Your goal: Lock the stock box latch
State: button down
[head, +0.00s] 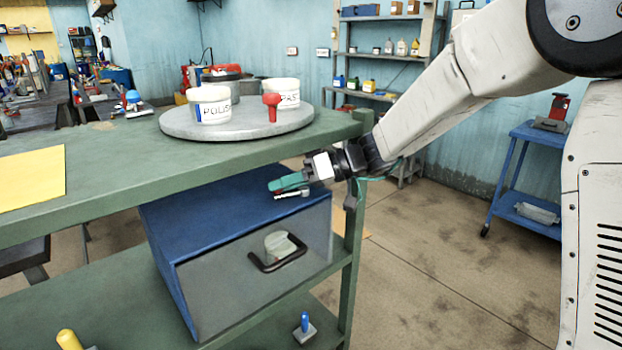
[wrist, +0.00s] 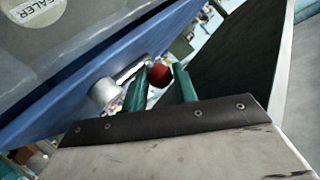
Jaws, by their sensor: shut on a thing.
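The stock box (head: 225,225) is blue with a grey see-through front and a dark handle (head: 279,254). It sits under the green bench top. In the wrist view the latch hub (wrist: 103,92) is a round silver boss on the blue edge, with a lever reaching toward my green fingers (wrist: 160,82). A red tip (wrist: 160,74) sits between the fingers, which are shut on it. The lever's exact angle is hard to tell.
Above, a round grey turntable (head: 180,126) on the green bench (head: 110,170) carries a polish tub (head: 212,104), other tubs and a red knob. A yellow sheet (head: 30,180) lies left. A green bench post stands close right of the box. Floor at right is clear before a blue cart (head: 540,165).

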dwell(0.3)
jog(key=c, duration=1.1)
grip_release()
jog(key=shift+d, duration=0.15)
